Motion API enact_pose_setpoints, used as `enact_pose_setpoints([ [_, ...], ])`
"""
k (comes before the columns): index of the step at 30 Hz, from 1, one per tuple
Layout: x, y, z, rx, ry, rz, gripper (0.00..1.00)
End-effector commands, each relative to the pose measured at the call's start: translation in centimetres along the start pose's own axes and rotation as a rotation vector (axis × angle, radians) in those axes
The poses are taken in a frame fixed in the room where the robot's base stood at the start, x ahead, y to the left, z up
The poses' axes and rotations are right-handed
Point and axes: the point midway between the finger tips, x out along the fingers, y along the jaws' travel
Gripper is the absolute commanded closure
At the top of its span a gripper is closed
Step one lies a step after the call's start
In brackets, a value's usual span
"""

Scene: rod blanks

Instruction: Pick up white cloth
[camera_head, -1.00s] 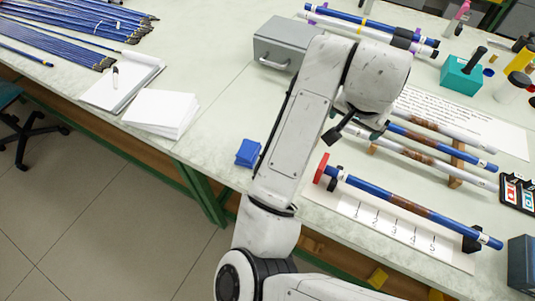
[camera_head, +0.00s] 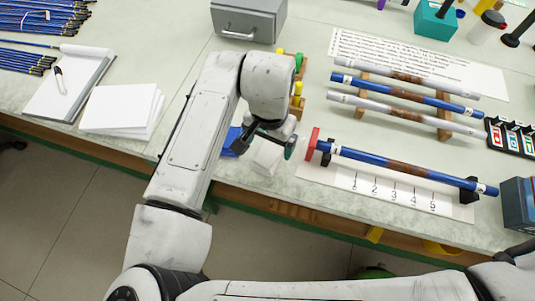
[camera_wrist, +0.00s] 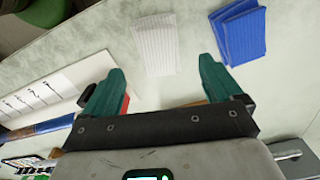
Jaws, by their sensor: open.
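The white cloth (camera_wrist: 156,43) lies folded on the table in the wrist view, ahead of my gripper and between the lines of its two fingers. In the head view the white cloth (camera_head: 266,157) shows just below my gripper (camera_head: 268,142), partly hidden by it. My gripper (camera_wrist: 158,92) has its two green fingers spread wide, with nothing between them. The cloth is apart from the fingertips. A folded blue cloth (camera_wrist: 239,32) lies right of the white one in the wrist view. In the head view the blue cloth (camera_head: 230,141) is mostly hidden behind my arm.
A measuring board (camera_head: 385,195) with a blue rod (camera_head: 407,171) and red end stop (camera_head: 312,143) stands right of the cloth. A rack of rods (camera_head: 405,92) lies behind it. White paper sheets (camera_head: 120,108) lie at left. The table's front edge is close to the cloths.

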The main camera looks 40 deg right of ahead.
Motion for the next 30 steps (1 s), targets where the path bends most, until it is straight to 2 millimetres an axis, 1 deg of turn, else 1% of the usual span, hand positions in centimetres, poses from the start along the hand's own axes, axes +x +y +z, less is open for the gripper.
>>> enact_pose_setpoints([
  [7, 3.1, 0.0, 0.7, -0.002, -0.003, 0.002, 0.07],
  [11, 4.6, 0.0, 0.6, 0.000, -0.002, 0.001, 0.07],
  [14, 5.1, 0.0, 0.6, 0.000, 0.000, 0.000, 0.07],
  [20, 5.1, 0.0, 0.6, 0.000, 0.000, -0.001, 0.07],
  [30, 5.1, 0.0, 0.6, 0.000, 0.000, -0.001, 0.40],
])
